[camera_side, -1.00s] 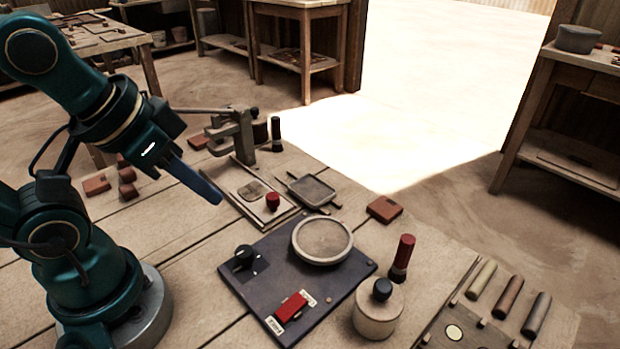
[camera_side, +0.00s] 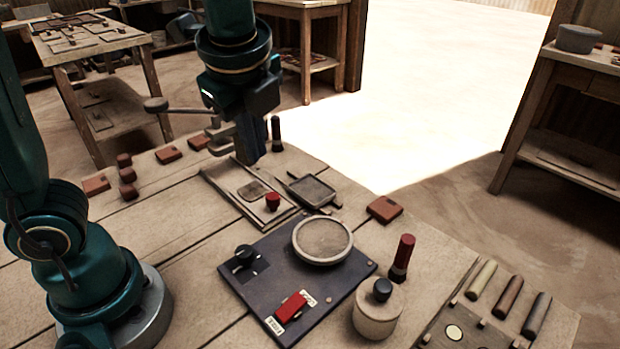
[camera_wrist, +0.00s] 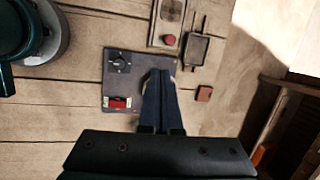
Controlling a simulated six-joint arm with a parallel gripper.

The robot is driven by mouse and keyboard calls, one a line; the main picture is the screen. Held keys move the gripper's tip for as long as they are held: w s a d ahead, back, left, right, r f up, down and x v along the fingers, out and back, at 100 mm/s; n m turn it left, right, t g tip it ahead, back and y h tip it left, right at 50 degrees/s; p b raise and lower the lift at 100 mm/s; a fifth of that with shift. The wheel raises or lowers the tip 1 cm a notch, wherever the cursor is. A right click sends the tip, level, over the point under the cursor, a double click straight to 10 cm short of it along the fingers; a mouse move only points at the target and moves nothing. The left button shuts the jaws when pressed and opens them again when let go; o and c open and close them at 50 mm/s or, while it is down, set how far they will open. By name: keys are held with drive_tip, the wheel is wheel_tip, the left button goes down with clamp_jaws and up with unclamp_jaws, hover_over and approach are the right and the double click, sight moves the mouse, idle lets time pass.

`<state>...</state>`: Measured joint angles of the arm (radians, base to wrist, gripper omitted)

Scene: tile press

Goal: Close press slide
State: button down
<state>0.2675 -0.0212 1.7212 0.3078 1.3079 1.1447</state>
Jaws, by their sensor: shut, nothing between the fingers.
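The press (camera_side: 217,142) stands at the back of the bench in the side view, largely hidden behind my gripper. In front of it lies the pale slide board (camera_side: 228,181) with a dark oval patch and a red knob (camera_side: 272,201) at its near end. The board also shows at the top edge of the wrist view (camera_wrist: 156,30), with its red knob (camera_wrist: 169,40). My gripper (camera_side: 250,160) is shut and empty, pointing down above the far part of the slide board; whether it touches anything is unclear. In the wrist view its fingers (camera_wrist: 160,75) lie together.
Right of the slide is a dark shallow tray (camera_side: 312,190). A dark panel (camera_side: 300,255) carries a round dish (camera_side: 322,240), a black knob (camera_side: 244,255) and a red switch (camera_side: 291,306). A lidded jar (camera_side: 377,312) and red-handled tool (camera_side: 403,255) stand right.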

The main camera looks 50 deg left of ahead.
drive_tip(key=w+d+f+m+g+y, duration=0.1)
drive_tip(key=w+d+f+m, duration=0.25)
drive_tip(key=d+f, duration=0.2)
drive_tip(key=shift+m, duration=0.35)
drive_tip(key=x, duration=0.7)
drive_tip(key=s+a+x, duration=0.1)
drive_tip(key=x, duration=0.2)
drive_tip(key=shift+w+a+f, duration=0.1)
drive_tip(key=shift+a+f, duration=0.1)
drive_tip(key=shift+w+a+r, duration=0.1)
drive_tip(key=shift+w+a, duration=0.1)
drive_tip(key=shift+a, duration=0.4)
drive_tip(key=shift+w+a+r, duration=0.1)
drive_tip(key=shift+w+a, duration=0.1)
drive_tip(key=shift+a, duration=0.4)
drive_tip(key=shift+w+a, duration=0.15)
drive_tip(key=shift+a, duration=0.45)
drive_tip(key=shift+a, duration=0.4)
approach(244, 189)
drive_tip(key=a+f, duration=0.1)
drive_tip(key=f, duration=0.1)
drive_tip(key=w+a+f, duration=0.1)
drive_tip(key=a+f, duration=0.1)
drive_tip(key=shift+w+a+f, duration=0.1)
drive_tip(key=shift+f, duration=0.25)
